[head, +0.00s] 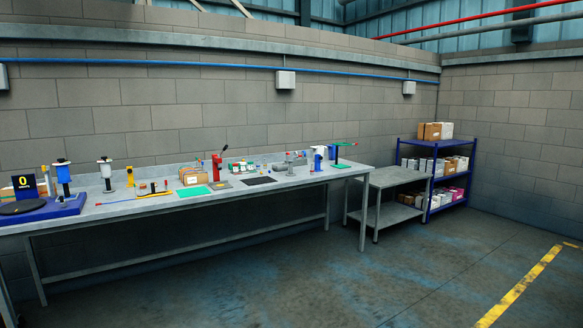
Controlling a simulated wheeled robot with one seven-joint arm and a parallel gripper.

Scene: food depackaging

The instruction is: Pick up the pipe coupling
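I cannot pick out the pipe coupling with certainty. Several small items stand on the long grey workbench (128,208) along the wall, and they are too small to tell apart. My gripper is not in this view, so its state and its distance from the bench do not show.
The bench holds a blue base (62,208) at left, a red press (217,168), a cardboard box (193,177), a green mat (195,191) and a black mat (258,181). A low grey table (400,176) and blue shelf (467,180) stand right. The front floor is clear.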

